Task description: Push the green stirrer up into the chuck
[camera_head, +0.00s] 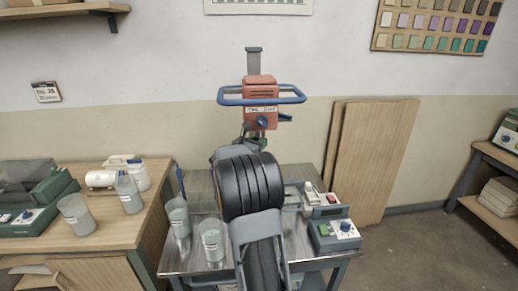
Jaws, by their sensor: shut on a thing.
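The mixer has an orange head (262,92) with a blue handle loop around it, on a grey column above the metal table. The chuck under the head cannot be made out clearly. My arm reaches up from the bottom middle, and its thick black links cover much of the view. The end of my gripper (248,136) shows only as small dark parts just under the mixer head. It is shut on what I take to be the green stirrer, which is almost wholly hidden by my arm. I cannot tell whether the stirrer touches the chuck.
Two labelled grey buckets (178,217) stand on the metal table left of my arm, a blue stick rising by the rear one. A control box (335,234) with a blue knob stands on the right. A wooden bench (110,235) at left holds more buckets and bottles.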

